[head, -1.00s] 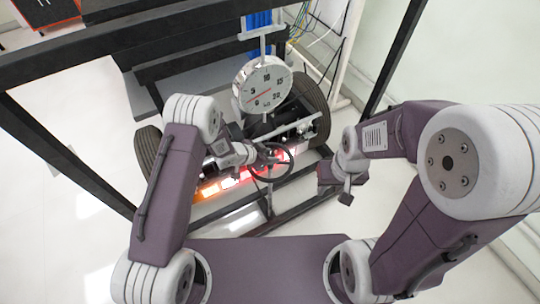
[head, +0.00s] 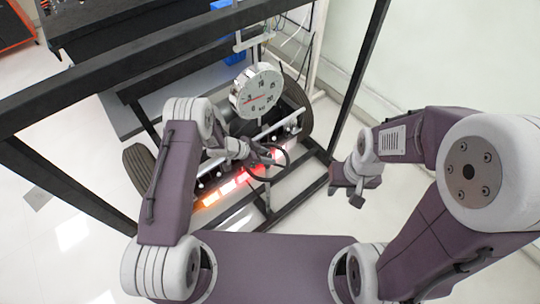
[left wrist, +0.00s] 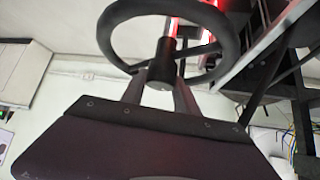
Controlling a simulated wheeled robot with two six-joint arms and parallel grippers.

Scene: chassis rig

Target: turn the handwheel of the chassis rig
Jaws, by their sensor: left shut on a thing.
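The handwheel (head: 289,164) is a black ring on the near side of the chassis rig, in front of a glowing red and orange strip. In the left wrist view its rim (left wrist: 225,50) fills the top, with a dark round hub (left wrist: 155,72) inside. My left gripper (head: 256,154) reaches the wheel from the left. In the left wrist view its grey fingers (left wrist: 158,92) stand on either side of the hub, shut on the wheel's middle. My right gripper (head: 348,188) hangs empty to the right of the wheel, apart from it.
A round dial gauge (head: 257,91) with a red needle stands above the rig. Black frame bars (head: 150,58) cross over and beside it. Tyres (head: 139,165) sit at both ends of the axle. Open pale floor (head: 400,195) lies right of the frame.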

